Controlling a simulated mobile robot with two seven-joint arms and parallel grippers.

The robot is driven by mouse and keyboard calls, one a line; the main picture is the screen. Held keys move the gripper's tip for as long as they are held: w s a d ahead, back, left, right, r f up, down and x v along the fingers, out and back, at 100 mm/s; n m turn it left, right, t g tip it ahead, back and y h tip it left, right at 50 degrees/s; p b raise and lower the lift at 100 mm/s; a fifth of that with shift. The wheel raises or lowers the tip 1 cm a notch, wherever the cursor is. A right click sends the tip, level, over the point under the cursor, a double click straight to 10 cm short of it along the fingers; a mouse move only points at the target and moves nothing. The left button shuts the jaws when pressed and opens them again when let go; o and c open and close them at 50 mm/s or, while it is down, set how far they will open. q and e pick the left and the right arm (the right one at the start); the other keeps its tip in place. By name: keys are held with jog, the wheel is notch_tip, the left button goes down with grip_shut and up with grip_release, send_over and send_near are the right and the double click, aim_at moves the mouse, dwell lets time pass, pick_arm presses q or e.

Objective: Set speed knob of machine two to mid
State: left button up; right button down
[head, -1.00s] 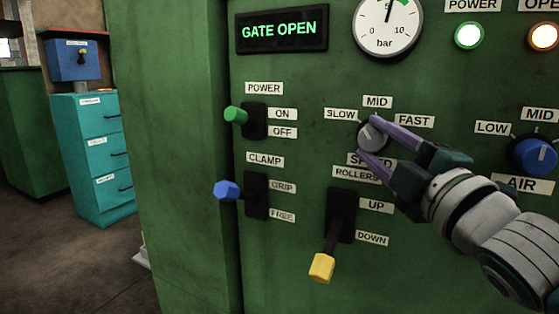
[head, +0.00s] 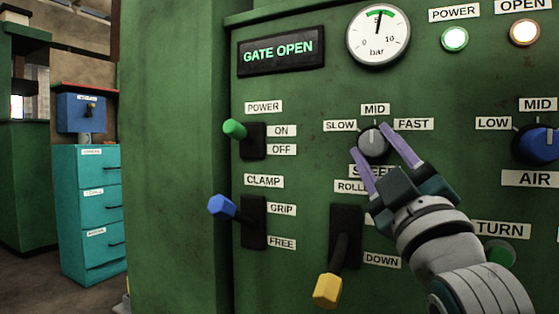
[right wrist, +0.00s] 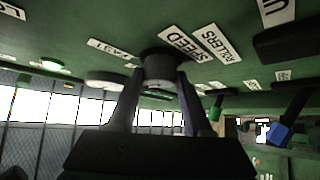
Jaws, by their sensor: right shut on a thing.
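The grey speed knob (head: 373,146) sits on the green machine panel, below the MID label (head: 375,110) and between SLOW (head: 340,126) and FAST (head: 413,124). A small light mark shows at the knob's top, towards MID; I cannot tell whether it is on the knob or the panel. My right gripper (head: 371,134) has its purple fingers on either side of the knob and is shut on it. In the right wrist view the knob (right wrist: 158,64) sits between the two fingertips (right wrist: 157,80). My left gripper is not in view.
Left of the knob are a green power lever (head: 234,129) and a blue clamp lever (head: 222,206). A yellow rollers lever (head: 328,289) juts out below, close to my right gripper. A blue air knob (head: 536,146) is at the right. A teal cabinet (head: 90,215) stands far left.

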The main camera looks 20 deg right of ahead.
dwell(0.4)
jog(key=shift+c, duration=1.6)
grip_release()
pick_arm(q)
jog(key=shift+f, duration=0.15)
pick_arm(e)
jog(key=shift+f, duration=0.1)
